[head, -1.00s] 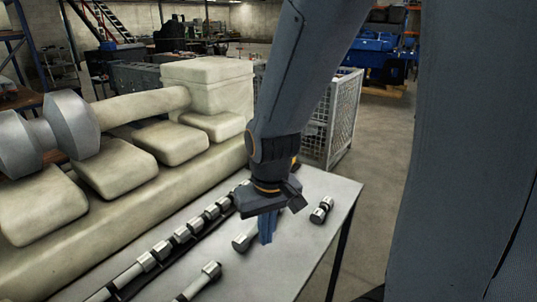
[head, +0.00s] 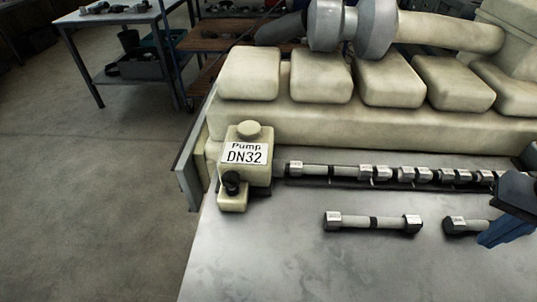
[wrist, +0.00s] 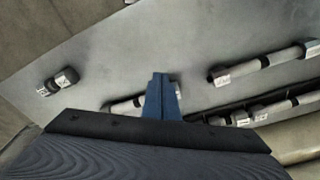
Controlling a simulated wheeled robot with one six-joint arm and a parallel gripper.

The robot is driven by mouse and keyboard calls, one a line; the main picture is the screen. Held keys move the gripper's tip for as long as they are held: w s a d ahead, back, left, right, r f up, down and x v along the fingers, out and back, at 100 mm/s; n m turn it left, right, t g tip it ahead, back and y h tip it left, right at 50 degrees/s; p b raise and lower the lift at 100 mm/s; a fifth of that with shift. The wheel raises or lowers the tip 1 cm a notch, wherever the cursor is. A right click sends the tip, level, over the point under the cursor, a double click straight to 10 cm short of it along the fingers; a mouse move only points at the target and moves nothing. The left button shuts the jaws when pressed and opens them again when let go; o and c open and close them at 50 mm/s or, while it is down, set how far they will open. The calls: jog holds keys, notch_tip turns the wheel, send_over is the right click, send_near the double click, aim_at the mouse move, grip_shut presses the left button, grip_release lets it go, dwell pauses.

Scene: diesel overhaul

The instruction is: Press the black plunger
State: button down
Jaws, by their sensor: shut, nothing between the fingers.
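The black plunger (head: 231,182) is a small dark knob on the front left of a cream block labelled "Pump DN32" (head: 246,155). The pump stands at the left end of the metal table, beside the engine. My gripper (head: 487,240) is at the right edge of the head view, far to the right of the plunger. Its blue fingers are together and empty, also in the wrist view (wrist: 160,80), over a short rod part (wrist: 128,106). The plunger is not in the wrist view.
A long cream engine (head: 400,125) lines the table's back. A row of silver-capped parts (head: 400,174) lies in front of it, and a loose rod (head: 372,222) lies nearer. The table (head: 290,265) is bare at its front left. Open floor lies further left.

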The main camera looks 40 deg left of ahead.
jog(key=w+a+r+n+b, duration=0.1)
jog(key=w+a+r+n, duration=0.15)
jog(key=a, duration=0.95)
notch_tip(320, 180, up, 14)
jog(key=n+t+y+b, duration=0.1)
jog(key=n+y+b, duration=0.1)
jog(key=n+b, duration=0.25)
send_over(231, 176)
jog(key=s+d, duration=0.2)
jog(key=s, duration=0.1)
jog(key=shift+s+d+m, duration=0.15)
jog(key=shift+m, duration=0.35)
jog(key=x, duration=0.4)
jog(key=p+x, duration=0.1)
jog(key=x, duration=0.4)
jog(key=p+x, duration=0.1)
jog(key=x, duration=0.3)
jog(key=shift+s+d+f, duration=0.2)
jog(key=shift+d+f, duration=0.1)
jog(key=shift+f, duration=0.25)
